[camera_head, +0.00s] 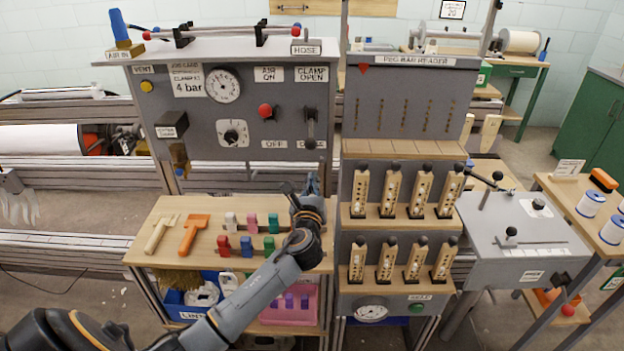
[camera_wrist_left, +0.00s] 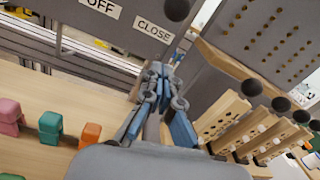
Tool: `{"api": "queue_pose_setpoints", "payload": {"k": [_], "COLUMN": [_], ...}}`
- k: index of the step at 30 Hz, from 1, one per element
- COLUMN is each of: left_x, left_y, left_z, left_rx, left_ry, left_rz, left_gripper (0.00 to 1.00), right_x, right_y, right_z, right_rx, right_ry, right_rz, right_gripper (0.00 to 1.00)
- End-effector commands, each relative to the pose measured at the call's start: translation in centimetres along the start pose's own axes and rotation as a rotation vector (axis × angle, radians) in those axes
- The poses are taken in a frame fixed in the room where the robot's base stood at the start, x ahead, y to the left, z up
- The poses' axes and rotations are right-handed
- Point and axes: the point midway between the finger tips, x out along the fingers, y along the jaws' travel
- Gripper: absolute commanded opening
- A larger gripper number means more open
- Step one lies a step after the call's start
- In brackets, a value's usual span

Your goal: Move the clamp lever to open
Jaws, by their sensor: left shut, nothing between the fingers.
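The clamp lever (camera_head: 310,128) is on the grey control panel (camera_head: 203,112), under the "CLAMP OPEN" label (camera_head: 311,74). It hangs down, and its dark ball knob partly covers the "CLOSE" label beside "OFF". In the left wrist view the lever's knob (camera_wrist_left: 177,9) shows at the top edge, next to the "CLOSE" label (camera_wrist_left: 153,30). My left gripper (camera_head: 312,182) is below the lever and apart from it, with its fingers pointing up. In the left wrist view its fingers (camera_wrist_left: 165,70) are together and empty. My right gripper is not in view.
A wooden shelf (camera_head: 160,210) below the panel holds coloured clips and two tools, left of my gripper. Racks of wooden blocks with black knobs (camera_head: 390,189) stand close on the right. A red-knobbed lever (camera_head: 266,111) sits left of the clamp lever.

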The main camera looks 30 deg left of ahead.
Motion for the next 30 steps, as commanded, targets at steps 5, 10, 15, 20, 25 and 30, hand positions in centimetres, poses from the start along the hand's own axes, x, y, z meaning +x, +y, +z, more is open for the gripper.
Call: {"api": "queue_pose_setpoints", "payload": {"k": [5, 10, 15, 20, 25, 30], "left_x": [3.7, 6.7, 6.5, 5.9, 5.8, 5.8], "left_y": [0.0, 0.0, -0.1, -0.1, 0.0, 0.0], "left_z": [0.1, 0.1, 2.5, 3.5, 3.7, 3.7], "left_rx": [0.0, -0.001, -0.001, 0.0, 0.001, 0.0], "left_ry": [-0.001, -0.001, -0.001, 0.001, 0.002, 0.001], "left_rz": [0.002, 0.002, -0.001, -0.001, -0.001, -0.001], "left_gripper": [0.0, 0.0, 0.0, 0.0, 0.0, 0.0], "right_x": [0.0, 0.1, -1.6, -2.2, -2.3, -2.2], "right_y": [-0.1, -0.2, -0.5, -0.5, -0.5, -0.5], "right_z": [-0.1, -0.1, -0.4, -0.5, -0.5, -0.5], "right_rx": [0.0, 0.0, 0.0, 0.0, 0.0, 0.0], "right_ry": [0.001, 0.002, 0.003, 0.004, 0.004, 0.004], "right_rz": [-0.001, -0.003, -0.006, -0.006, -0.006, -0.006], "right_gripper": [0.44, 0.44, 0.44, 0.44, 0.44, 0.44]}}
